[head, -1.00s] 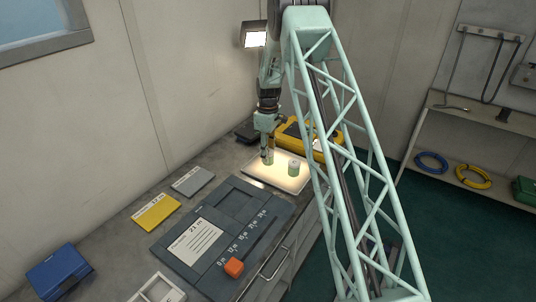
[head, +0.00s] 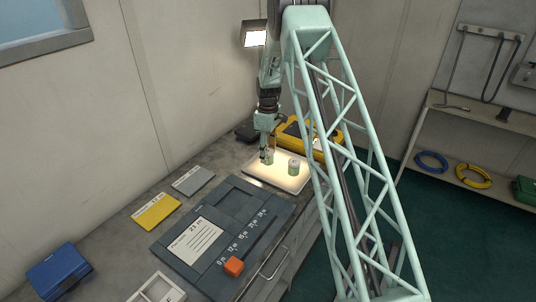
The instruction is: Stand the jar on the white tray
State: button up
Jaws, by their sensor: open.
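The white tray (head: 274,181) lies brightly lit on the far end of the bench. Two small pale green jars are on it, both upright. One jar (head: 270,158) is at the tray's back left, directly at my gripper. The other jar (head: 293,167) stands apart from it, farther right. My gripper (head: 267,154) points down, open, with its fingers at the left jar. The fingers partly cover that jar, and I cannot tell whether they touch it.
A yellow case (head: 292,131) stands behind the tray, with a dark object (head: 246,132) at its left. A dark depth board (head: 213,228) with an orange block (head: 233,266) lies in front. Yellow (head: 156,212) and grey (head: 192,181) cards lie to the left.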

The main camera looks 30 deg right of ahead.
jog(key=shift+r, duration=0.15)
notch_tip(320, 180, up, 12)
dwell(0.7)
dwell(0.5)
